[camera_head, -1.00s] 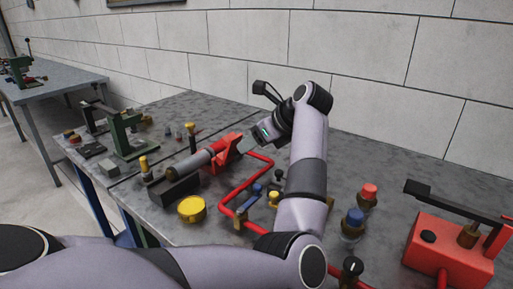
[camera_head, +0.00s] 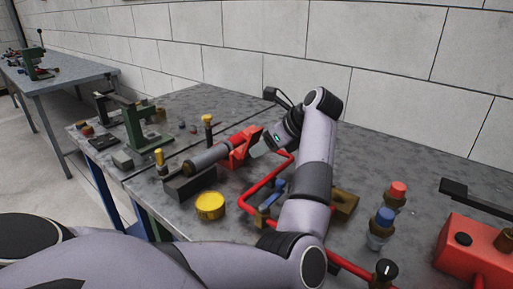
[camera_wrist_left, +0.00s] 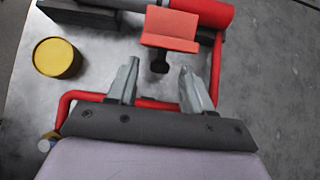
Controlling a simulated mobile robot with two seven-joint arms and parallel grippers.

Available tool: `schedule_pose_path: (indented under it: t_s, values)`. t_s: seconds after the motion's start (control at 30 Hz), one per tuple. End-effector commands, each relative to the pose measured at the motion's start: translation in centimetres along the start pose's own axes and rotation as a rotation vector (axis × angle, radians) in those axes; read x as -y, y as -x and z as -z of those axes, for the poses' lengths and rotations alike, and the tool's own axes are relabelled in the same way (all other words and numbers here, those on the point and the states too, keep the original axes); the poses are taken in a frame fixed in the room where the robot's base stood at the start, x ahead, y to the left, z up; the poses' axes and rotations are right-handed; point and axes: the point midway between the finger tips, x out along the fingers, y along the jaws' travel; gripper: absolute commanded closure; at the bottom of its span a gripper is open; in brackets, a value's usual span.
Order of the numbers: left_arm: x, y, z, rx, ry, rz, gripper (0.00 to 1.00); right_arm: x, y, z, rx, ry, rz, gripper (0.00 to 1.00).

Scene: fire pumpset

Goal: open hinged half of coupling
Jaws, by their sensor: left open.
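A red coupling piece (camera_head: 240,146) sits at the end of a grey cylinder (camera_head: 207,158) on the bench. In the left wrist view, a light red angled plate (camera_wrist_left: 170,30), perhaps the hinged half, lies ahead of the fingertips beside a red cylinder (camera_wrist_left: 205,10). A dark knob or bolt (camera_wrist_left: 160,62) hangs below the plate. My left gripper (camera_head: 258,150) is close to the right side of the red piece. Its fingers (camera_wrist_left: 157,80) are open, with nothing held between them; the plate is beyond the tips. My right gripper is not in view.
A red pipe (camera_head: 262,186) runs beside and under the gripper. A yellow cap (camera_head: 210,206), blue and red-topped fittings (camera_head: 397,192) and a red pump box (camera_head: 478,250) stand on the bench. A green stand (camera_head: 141,130) is at left. The wall is behind.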

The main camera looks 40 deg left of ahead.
Motion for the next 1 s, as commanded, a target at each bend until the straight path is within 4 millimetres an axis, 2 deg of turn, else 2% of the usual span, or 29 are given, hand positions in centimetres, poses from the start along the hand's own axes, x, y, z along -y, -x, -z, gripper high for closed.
schedule_pose_path:
  t_s: [0.47,0.5,0.63,0.67,1.0]
  values:
    - [0.13,-0.65,0.68,0.0,-0.001,0.001,0.49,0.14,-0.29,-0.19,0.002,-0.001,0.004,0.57]
    - [0.13,-0.65,0.68,0.0,-0.001,0.001,0.53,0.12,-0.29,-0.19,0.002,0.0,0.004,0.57]
    - [0.13,-0.65,0.67,0.0,-0.001,0.001,0.95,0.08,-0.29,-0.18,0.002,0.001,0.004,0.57]
    - [0.13,-0.65,0.67,0.0,-0.001,0.001,1.0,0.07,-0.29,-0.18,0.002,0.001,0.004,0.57]
    - [0.24,-1.15,-0.07,-0.011,0.0,-0.002,1.0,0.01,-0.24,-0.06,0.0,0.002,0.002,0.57]
